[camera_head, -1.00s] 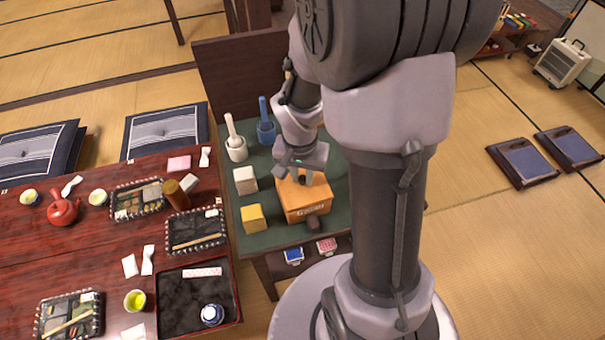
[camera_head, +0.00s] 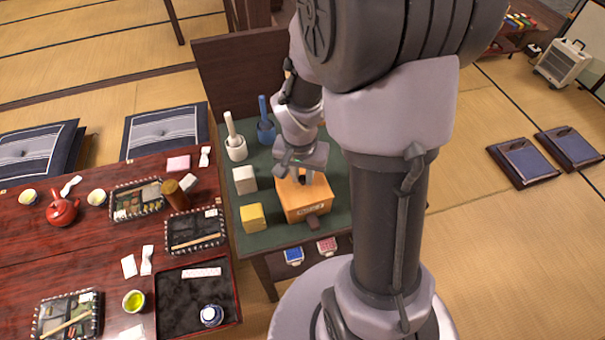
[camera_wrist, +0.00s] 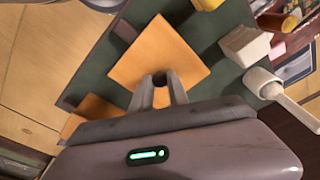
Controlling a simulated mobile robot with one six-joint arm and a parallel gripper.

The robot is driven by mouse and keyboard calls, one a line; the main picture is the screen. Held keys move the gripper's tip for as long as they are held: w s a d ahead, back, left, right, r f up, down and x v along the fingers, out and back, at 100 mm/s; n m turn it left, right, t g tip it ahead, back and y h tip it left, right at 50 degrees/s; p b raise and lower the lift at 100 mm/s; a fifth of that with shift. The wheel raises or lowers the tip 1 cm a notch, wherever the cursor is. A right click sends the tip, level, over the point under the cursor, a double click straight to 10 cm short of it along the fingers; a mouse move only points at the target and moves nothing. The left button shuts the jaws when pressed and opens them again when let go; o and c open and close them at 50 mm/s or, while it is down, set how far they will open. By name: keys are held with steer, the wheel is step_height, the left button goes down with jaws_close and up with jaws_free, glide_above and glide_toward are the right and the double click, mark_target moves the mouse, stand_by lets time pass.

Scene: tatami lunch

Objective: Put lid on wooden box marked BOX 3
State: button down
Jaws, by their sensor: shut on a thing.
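An orange wooden box (camera_head: 308,211) with a small white marking on its near side stands on the green-topped table. The marking is too small to read surely. A square orange lid (camera_wrist: 160,48) is in the middle of the wrist view. My gripper (camera_wrist: 160,80), also seen in the head view (camera_head: 302,178), is shut on the dark knob of the lid. The lid is over the box and hides its inside. I cannot tell whether it rests fully on the rim. Part of another orange object (camera_wrist: 92,117) shows at the wrist view's lower left, apart from the lid.
A dark block (camera_head: 318,223) lies in front of the box. A white cube (camera_head: 245,180), a yellow block (camera_head: 252,217), a white mortar (camera_head: 236,149) and a blue mortar (camera_head: 266,132) stand to its left. The red table (camera_head: 60,253) further left holds dishes. My arm hides the right side.

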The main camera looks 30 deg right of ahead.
steer(key=shift+f, duration=0.1)
stand_by(0.3)
steer(key=c, duration=0.8)
jaws_free()
steer(key=shift+r+p, duration=2.35)
steer(key=shift+r, duration=0.75)
steer(key=shift+f, duration=0.1)
jaws_close()
steer(key=shift+w, duration=0.1)
